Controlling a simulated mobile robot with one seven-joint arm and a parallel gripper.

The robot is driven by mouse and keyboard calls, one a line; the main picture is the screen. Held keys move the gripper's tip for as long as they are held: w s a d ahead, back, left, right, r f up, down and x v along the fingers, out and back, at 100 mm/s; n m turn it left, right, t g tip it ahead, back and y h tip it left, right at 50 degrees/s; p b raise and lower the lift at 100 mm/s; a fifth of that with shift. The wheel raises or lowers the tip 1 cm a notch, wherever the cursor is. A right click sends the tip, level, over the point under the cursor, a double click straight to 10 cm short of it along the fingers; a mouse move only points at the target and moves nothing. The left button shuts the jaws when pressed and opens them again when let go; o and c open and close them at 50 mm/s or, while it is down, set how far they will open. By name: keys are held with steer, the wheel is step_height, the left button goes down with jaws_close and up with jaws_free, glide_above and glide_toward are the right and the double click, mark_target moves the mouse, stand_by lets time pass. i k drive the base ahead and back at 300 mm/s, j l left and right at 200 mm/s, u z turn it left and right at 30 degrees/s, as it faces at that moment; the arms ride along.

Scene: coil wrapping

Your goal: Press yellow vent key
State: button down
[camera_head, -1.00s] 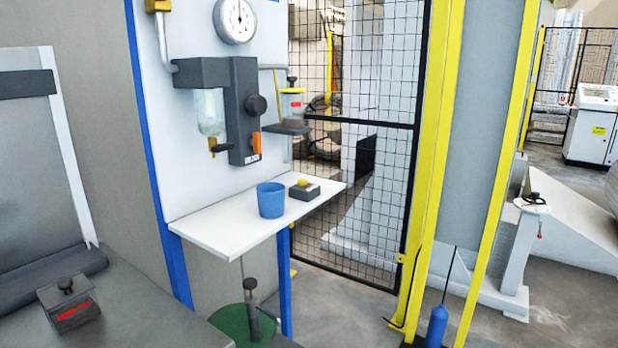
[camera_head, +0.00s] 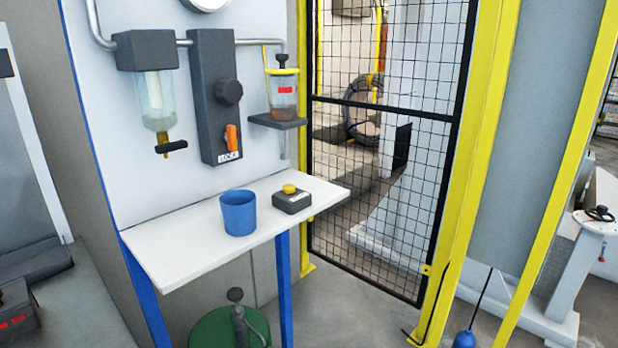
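A yellow round key (camera_head: 289,189) sits on top of a small dark box (camera_head: 292,204) on the white shelf (camera_head: 180,258). It is right of the blue cup (camera_head: 239,213), near the shelf's right end. An orange lever (camera_head: 231,138) is on the dark panel (camera_head: 213,98) above the shelf. A label under the lever is too small to read surely. My gripper is not in view.
A filter bowl with a black tap (camera_head: 171,147) hangs above the shelf's left. A lidded jar (camera_head: 283,92) stands on a bracket at right. Below is a green round object (camera_head: 208,330). A mesh fence (camera_head: 385,150) and yellow post (camera_head: 480,150) stand right.

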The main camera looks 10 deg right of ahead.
mark_target(288, 188)
steer(key=i+l, duration=0.15)
steer(key=l, duration=0.2)
steer(key=i+l, duration=0.2)
steer(key=l, duration=0.2)
steer(key=i+l, duration=0.15)
steer(key=l, duration=0.2)
steer(key=i+l, duration=0.15)
steer(key=l, duration=0.2)
